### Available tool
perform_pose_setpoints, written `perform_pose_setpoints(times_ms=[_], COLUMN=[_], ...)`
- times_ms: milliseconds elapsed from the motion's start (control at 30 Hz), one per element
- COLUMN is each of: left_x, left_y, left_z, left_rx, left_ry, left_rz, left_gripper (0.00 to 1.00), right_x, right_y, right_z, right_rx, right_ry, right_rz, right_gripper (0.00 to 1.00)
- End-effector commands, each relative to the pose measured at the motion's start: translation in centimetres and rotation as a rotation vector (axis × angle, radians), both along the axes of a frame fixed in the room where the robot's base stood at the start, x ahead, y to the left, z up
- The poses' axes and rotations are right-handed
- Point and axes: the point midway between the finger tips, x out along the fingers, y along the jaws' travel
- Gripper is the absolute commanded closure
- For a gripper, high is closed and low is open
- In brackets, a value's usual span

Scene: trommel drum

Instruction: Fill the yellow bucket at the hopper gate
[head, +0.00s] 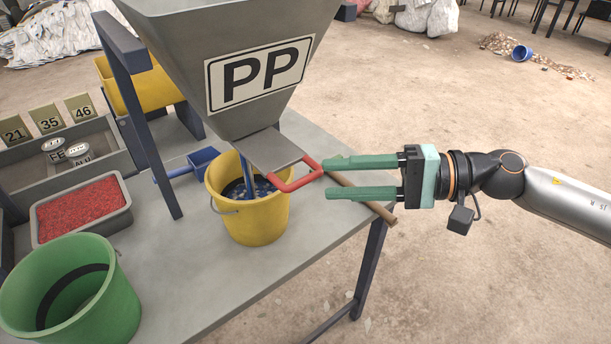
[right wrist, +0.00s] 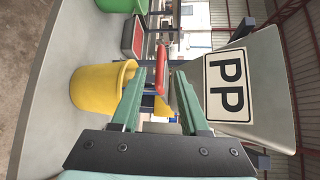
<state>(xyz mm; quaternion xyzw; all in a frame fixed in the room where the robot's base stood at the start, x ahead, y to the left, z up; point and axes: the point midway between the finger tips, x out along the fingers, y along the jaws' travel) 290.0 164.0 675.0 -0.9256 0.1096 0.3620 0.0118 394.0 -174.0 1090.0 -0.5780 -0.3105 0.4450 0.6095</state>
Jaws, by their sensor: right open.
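The grey hopper (head: 235,60) marked PP stands over the table. Its flat gate plate (head: 268,150) sticks out at the bottom with a red handle (head: 298,180). The yellow bucket (head: 250,218) stands upright below; a blue stream (head: 246,168) runs down into it, and blue material (head: 238,190) shows inside. My right gripper (head: 326,178) is open, its fingertips by the handle's outer end. In the right wrist view, the red handle (right wrist: 160,68) shows between the fingertips, with no visible grip. My left gripper is not in view.
A wooden stick (head: 362,198) lies at the table's right edge below my right gripper. A green bucket (head: 105,300), a tray of red pellets (head: 85,208) and a blue scoop (head: 198,162) are to the left.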

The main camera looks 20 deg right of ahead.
Motion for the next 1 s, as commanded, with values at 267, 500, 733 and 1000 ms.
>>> perform_pose_setpoints(times_ms=[267, 500, 733, 1000], left_x=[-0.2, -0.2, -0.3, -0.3], left_y=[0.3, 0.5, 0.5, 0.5], left_z=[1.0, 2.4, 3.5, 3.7], left_rx=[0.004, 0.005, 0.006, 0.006], left_ry=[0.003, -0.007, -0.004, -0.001], left_rz=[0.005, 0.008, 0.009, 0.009], left_gripper=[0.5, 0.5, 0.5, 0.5], right_x=[0.7, 1.3, 2.1, 2.3], right_y=[1.2, 3.0, 4.4, 5.0], right_z=[0.2, 0.0, -0.4, -0.8], right_rx=[0.002, 0.0, 0.001, -0.002], right_ry=[-0.002, -0.004, 0.0, 0.0], right_rz=[-0.003, 0.002, -0.001, 0.001], right_gripper=[0.55, 0.55, 0.55, 0.55])
